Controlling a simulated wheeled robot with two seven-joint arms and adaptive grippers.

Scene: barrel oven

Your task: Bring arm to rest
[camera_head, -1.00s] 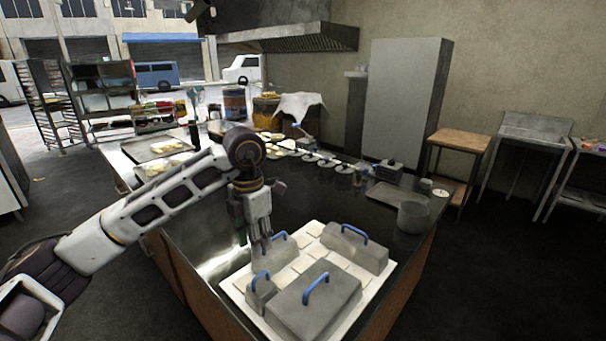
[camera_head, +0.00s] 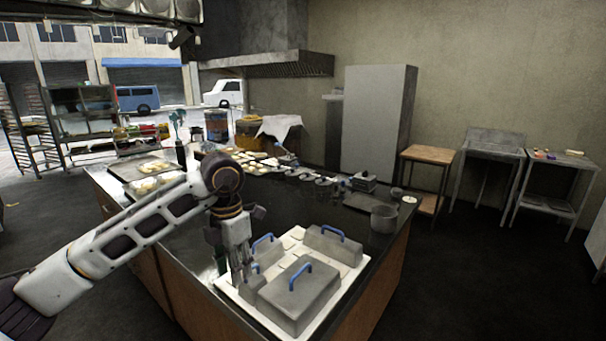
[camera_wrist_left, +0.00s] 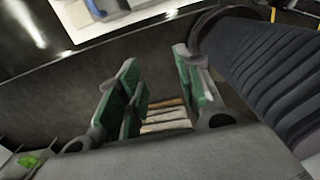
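My left arm (camera_head: 140,225) comes in from the left and bends down at the wrist. My left gripper (camera_head: 240,270) hangs pointing down at the left side of the white tray (camera_head: 262,322), close to the grey blue-handled covers. In the left wrist view the green-padded fingers of my left gripper (camera_wrist_left: 168,100) are apart with nothing between them; the counter's edge and the floor show beyond. My right gripper is out of view.
Grey covers with blue handles (camera_head: 308,298) stand on the tray. The dark counter (camera_head: 290,208) bears a grey pot (camera_head: 384,218) and, farther back, trays of dough (camera_head: 150,168). A wooden table (camera_head: 427,155) and metal tables stand at the right. The floor at right is clear.

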